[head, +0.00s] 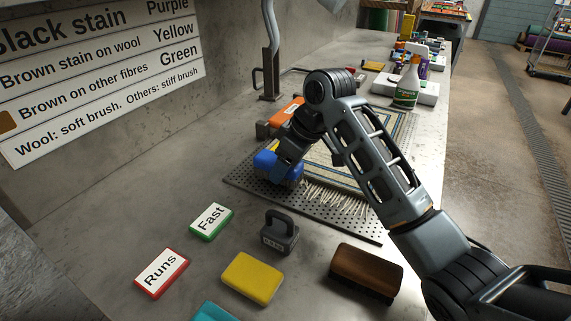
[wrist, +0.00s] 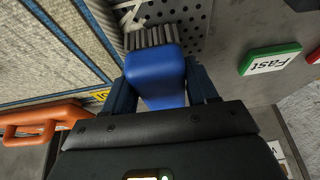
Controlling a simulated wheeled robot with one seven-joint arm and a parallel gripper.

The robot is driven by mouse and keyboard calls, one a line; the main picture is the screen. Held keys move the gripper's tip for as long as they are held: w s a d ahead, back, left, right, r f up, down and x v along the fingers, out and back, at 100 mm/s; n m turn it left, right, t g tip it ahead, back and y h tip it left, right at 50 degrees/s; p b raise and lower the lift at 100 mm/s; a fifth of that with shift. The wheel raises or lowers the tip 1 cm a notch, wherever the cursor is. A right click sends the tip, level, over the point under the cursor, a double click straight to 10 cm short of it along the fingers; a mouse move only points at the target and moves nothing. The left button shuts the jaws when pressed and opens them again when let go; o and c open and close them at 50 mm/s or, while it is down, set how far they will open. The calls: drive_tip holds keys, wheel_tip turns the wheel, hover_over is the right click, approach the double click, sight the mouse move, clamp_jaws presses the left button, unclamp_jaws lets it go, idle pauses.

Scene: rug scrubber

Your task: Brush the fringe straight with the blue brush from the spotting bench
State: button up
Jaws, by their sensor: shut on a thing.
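My gripper (wrist: 158,88) is shut on the blue brush (wrist: 152,65), with a finger on each side of its body. In the wrist view the brush's grey bristles point away from my gripper, at the perforated board, close to some pale fringe strands (wrist: 132,18). In the head view the blue brush (head: 266,163) is at the left end of the fringe (head: 335,198). The fringe strands lie uneven and splayed over the board (head: 355,228). The rug (head: 385,150) is partly hidden behind my arm. I cannot tell whether the bristles touch the strands.
An orange tool (head: 284,117) lies by the rug's far left corner. Nearer are a grey weight (head: 279,236), a yellow sponge (head: 252,278), a brown brush (head: 366,273), and cards reading Fast (head: 211,221) and Runs (head: 161,273). A spray bottle (head: 408,85) stands at the back right.

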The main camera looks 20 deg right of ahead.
drive_tip(key=shift+s+a, duration=0.1)
drive_tip(key=shift+s+a+f+p, duration=0.2)
drive_tip(key=shift+s+a+p, duration=0.3)
drive_tip(key=shift+a, duration=0.1)
drive_tip(key=shift+s+a+f+p, duration=0.2)
drive_tip(key=shift+s+a+p, duration=0.25)
drive_tip(key=shift+a, duration=0.15)
drive_tip(key=shift+a, duration=0.1)
drive_tip(key=shift+s+a+f+p, duration=0.1)
drive_tip(key=shift+s+a+p, duration=0.1)
drive_tip(key=shift+a+p, duration=0.1)
drive_tip(key=shift+s+a+f, duration=0.2)
drive_tip(key=shift+s+a, duration=0.05)
wheel_tip(320, 180, up, 6)
drive_tip(key=p, duration=0.6)
drive_tip(key=shift+r+p, duration=0.15)
drive_tip(key=shift+p, duration=0.25)
drive_tip(key=shift+w, duration=0.1)
